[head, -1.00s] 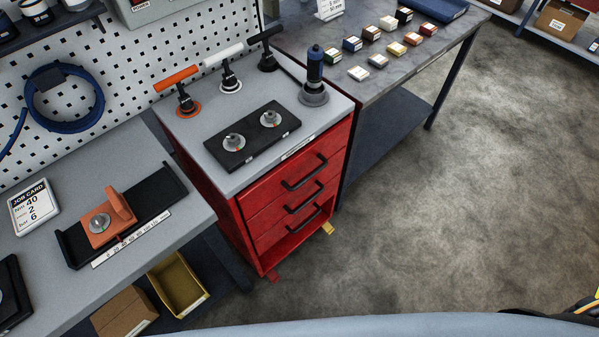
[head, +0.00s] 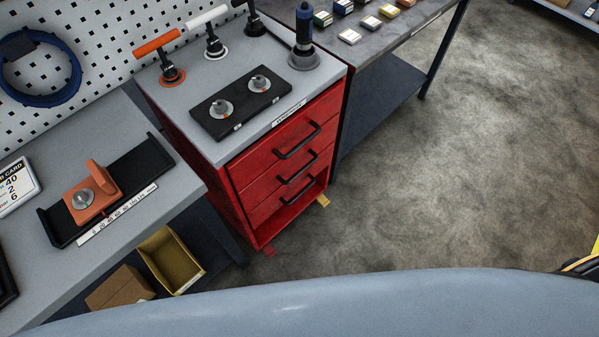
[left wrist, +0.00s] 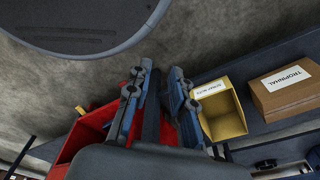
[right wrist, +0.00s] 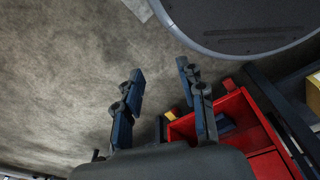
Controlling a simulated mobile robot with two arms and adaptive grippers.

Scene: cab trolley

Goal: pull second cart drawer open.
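The red cart (head: 190,140) stands between two benches in the head view, with black bar handles on its drawer fronts. The top drawer (head: 256,164), second drawer (head: 262,187) and third drawer (head: 263,211) all look shut. The second drawer's handle (head: 297,168) is clear of any gripper. Neither gripper shows in the head view. My left gripper (left wrist: 160,72) is open and empty in the left wrist view, with part of the red cart (left wrist: 88,130) behind it. My right gripper (right wrist: 157,72) is open and empty, with the cart's red lower part (right wrist: 240,108) beyond it.
The left bench has a yellow bin (head: 170,262) and cardboard box (head: 118,288) below. The right table (head: 400,40) adjoins the cart. Floor (head: 450,170) in front and right is free.

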